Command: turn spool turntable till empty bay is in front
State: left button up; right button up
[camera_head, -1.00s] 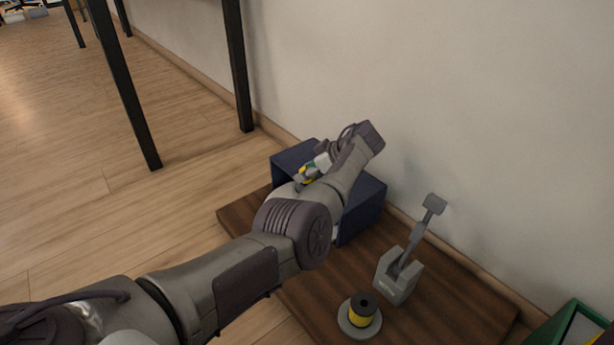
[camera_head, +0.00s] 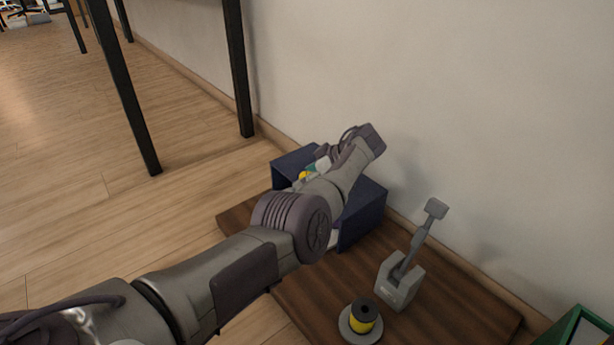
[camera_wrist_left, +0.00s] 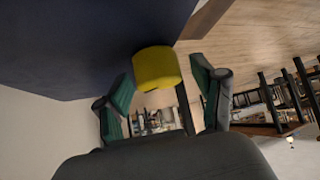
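A dark blue open-fronted housing (camera_head: 362,219) stands on a brown board against the wall. My left arm reaches across it and hides most of its inside, so I cannot make out the turntable or its bays. A small yellow piece (camera_head: 304,176) shows by the arm at the housing's top. In the left wrist view, my left gripper (camera_wrist_left: 160,82) has its green-padded fingers apart, with a yellow spool (camera_wrist_left: 157,68) at or just beyond the fingertips. I cannot tell whether they touch it. The dark blue housing wall (camera_wrist_left: 75,45) is beside the spool. My right gripper is out of view.
A yellow and black spool (camera_head: 363,316) sits on a round grey base at the board's front. A grey stand with a tilted lever (camera_head: 400,281) is behind it. A green-edged box (camera_head: 570,327) is at the lower right. Black table legs (camera_head: 128,100) stand at the left.

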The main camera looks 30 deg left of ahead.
pick_arm(q)
jog(key=v, duration=1.2)
dwell(0.3)
